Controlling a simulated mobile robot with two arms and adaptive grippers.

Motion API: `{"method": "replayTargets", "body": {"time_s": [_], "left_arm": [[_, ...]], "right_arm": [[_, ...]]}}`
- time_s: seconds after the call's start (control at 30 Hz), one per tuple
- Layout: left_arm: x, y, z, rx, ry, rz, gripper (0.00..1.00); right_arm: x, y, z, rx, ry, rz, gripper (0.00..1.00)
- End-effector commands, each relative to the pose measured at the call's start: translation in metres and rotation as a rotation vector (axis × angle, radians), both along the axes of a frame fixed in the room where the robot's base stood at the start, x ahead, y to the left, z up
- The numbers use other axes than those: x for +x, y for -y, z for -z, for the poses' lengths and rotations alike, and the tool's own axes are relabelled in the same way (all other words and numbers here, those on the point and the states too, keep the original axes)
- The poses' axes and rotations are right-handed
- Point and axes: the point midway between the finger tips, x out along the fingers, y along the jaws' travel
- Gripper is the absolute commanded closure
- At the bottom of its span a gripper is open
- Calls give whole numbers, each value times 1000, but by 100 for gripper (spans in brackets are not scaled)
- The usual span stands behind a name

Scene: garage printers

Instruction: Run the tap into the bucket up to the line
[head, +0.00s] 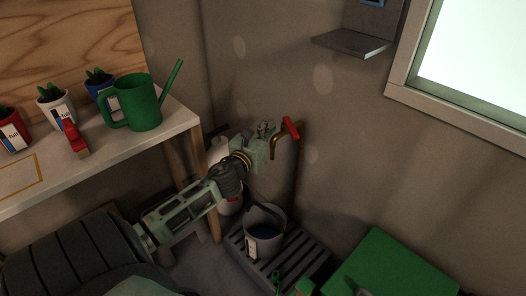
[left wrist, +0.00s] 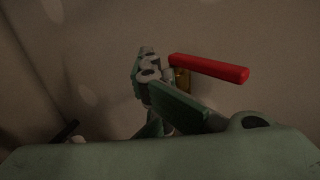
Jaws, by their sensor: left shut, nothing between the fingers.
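The brass tap (head: 298,155) with its red lever handle (head: 291,128) is on the wall. The grey bucket (head: 279,238) stands upright below it on a slatted stand, with a white label on its side. Its inside is dark bluish; I cannot make out a water level or the line. No stream shows under the spout. My left gripper (head: 268,138) is shut and empty, just left of the handle. In the left wrist view the fingers (left wrist: 158,82) are beside the left end of the handle (left wrist: 210,68); I cannot tell whether they touch.
A white bench (head: 90,172) at left holds a green watering can (head: 143,108), several potted plants and a red-topped item. The slatted stand (head: 303,262) carries the bucket. A green box (head: 385,262) is at lower right. A grey shelf (head: 350,43) sticks out above.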

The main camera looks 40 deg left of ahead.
Motion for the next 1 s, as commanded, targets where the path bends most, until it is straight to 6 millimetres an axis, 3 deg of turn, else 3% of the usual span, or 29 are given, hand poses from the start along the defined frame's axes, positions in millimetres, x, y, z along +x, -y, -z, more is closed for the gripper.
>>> {"method": "replayTargets", "body": {"time_s": [1.0], "left_arm": [[1, -11, 2, 1, -2, 135, 100]], "right_arm": [[-3, -2, 0, -8, -42, -4, 100]]}}
